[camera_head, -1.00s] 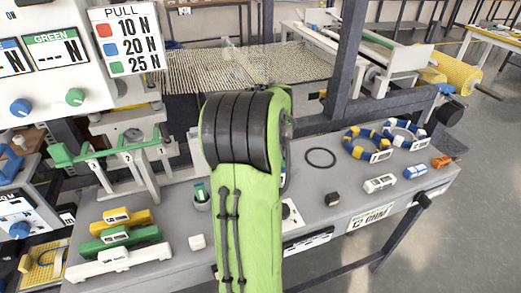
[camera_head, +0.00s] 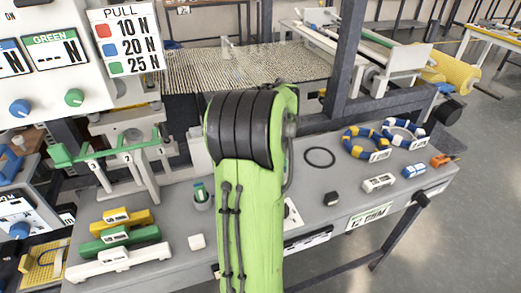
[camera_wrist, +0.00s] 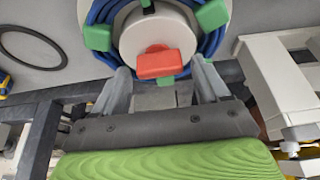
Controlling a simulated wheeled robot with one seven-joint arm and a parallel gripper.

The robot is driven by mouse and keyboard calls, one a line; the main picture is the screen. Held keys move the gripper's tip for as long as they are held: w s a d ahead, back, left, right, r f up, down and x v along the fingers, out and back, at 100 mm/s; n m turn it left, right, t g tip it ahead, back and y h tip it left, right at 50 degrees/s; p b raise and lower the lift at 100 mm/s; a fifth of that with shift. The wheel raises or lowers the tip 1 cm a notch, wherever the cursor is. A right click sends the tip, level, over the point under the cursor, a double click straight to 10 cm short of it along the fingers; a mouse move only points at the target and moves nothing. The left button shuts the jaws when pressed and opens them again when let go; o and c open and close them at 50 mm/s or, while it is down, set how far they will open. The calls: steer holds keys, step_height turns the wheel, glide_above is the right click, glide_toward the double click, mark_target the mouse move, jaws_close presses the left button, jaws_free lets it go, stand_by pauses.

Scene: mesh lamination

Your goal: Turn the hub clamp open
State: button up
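The hub clamp, a red knob or lever (camera_wrist: 160,62), sits on a round white hub (camera_wrist: 152,30) in the wrist view and lies roughly level there. A blue coil (camera_wrist: 101,13) with green clips (camera_wrist: 97,37) rings the hub. My gripper (camera_wrist: 162,75) has its two grey fingers apart, one to each side just below the red clamp. Nothing shows held between them. Whether the tips touch the clamp I cannot tell. In the head view my green and black arm hides the gripper, the hub and the clamp.
In the head view the grey bench (camera_head: 315,211) bears a black ring (camera_head: 320,157), blue and yellow rings (camera_head: 366,142), small blocks, and green (camera_head: 119,239), yellow and white bars. A dark frame post (camera_head: 346,55) and woven mesh (camera_head: 240,69) stand behind my arm. A white bracket (camera_wrist: 270,80) is close right in the wrist view.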

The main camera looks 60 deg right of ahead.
steer(key=shift+o, duration=0.3)
steer(key=p+v, duration=0.4)
steer(key=v, duration=1.1)
steer(key=shift+r+p, duration=0.35)
steer(key=shift+r, duration=0.05)
steer(key=shift+a, duration=0.1)
